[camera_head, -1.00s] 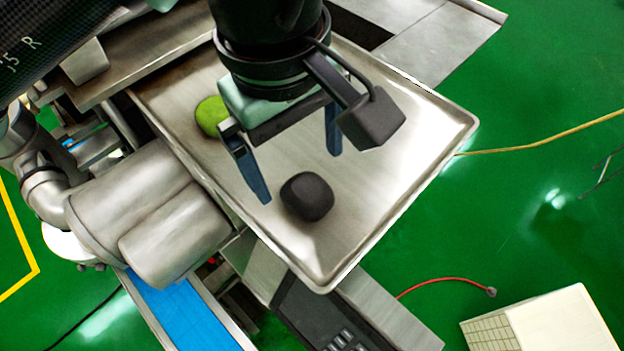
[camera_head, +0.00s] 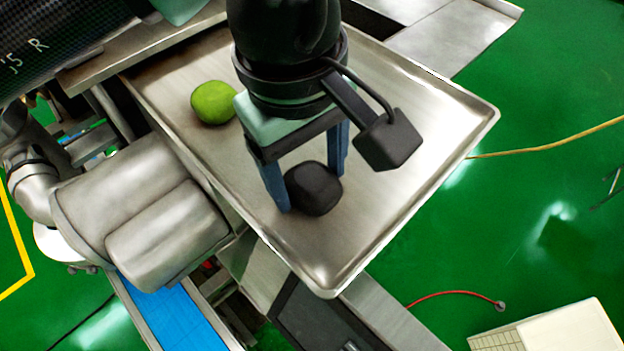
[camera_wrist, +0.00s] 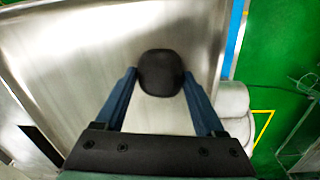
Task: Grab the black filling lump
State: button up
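The black filling lump (camera_head: 316,190) is a dark, rounded block on the metal tray (camera_head: 400,190), near the tray's front corner. My gripper (camera_head: 311,188) points down over it with its blue fingers apart. In the wrist view the lump (camera_wrist: 161,73) lies between the two fingertips (camera_wrist: 160,76), one on each side and very close to it. I cannot tell whether either finger touches it.
A green lump (camera_head: 214,102) lies on the tray to the left of my gripper. The tray has a raised rim. A blue conveyor belt (camera_head: 180,312) and a dark keypad panel (camera_head: 318,318) lie below it. The tray's right side is clear.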

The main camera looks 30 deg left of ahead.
jog(key=c, duration=1)
jog(key=shift+o, duration=0.2)
